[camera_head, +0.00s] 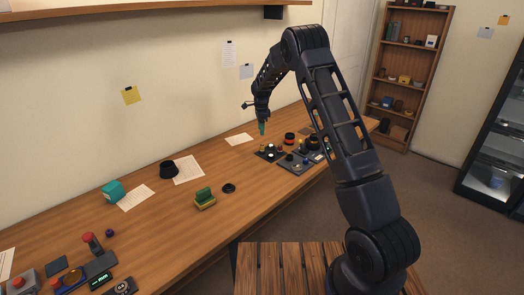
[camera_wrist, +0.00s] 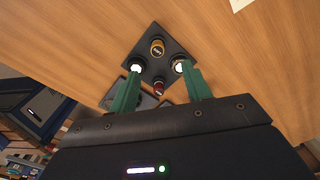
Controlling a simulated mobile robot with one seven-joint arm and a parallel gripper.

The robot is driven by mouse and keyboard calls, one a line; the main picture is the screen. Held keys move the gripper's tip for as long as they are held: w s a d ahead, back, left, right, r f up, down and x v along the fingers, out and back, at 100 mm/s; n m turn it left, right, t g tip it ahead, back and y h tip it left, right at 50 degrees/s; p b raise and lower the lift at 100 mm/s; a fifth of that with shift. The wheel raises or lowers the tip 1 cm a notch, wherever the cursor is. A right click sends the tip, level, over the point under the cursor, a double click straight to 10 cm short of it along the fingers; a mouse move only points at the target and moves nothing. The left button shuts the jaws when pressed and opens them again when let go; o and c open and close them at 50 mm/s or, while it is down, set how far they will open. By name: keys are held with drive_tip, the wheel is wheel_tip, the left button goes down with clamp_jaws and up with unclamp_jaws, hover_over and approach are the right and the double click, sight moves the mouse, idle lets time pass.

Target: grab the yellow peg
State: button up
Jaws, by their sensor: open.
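A short peg with a yellow band and dark top (camera_wrist: 157,47) stands on a dark square plate (camera_wrist: 150,32) in the wrist view, just beyond my fingertips. My gripper (camera_wrist: 160,69) is open, its two green fingers spread above the plate, with nothing between them that I can see held. In the head view my gripper (camera_head: 262,129) points down above the small dark plate on the table. The yellow peg is too small there to tell for certain.
The plate also carries a red-brown peg (camera_wrist: 158,88) and a white-topped piece (camera_wrist: 137,68) by the left finger. A larger dark tray (camera_head: 297,165) with several parts lies to the right.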

hover_over(262, 145)
drive_tip(key=f, duration=0.5)
drive_tip(key=shift+w+a+f, duration=0.15)
drive_tip(key=shift+a+f, duration=0.05)
drive_tip(key=shift+f, duration=0.05)
drive_tip(key=shift+s+d+f, duration=0.15)
drive_tip(key=shift+f, duration=1.25)
drive_tip(key=shift+s+d+f, duration=0.1)
drive_tip(key=shift+f, duration=1.25)
drive_tip(key=c, duration=1.1)
drive_tip(key=shift+o, duration=0.2)
drive_tip(key=shift+r, duration=0.1)
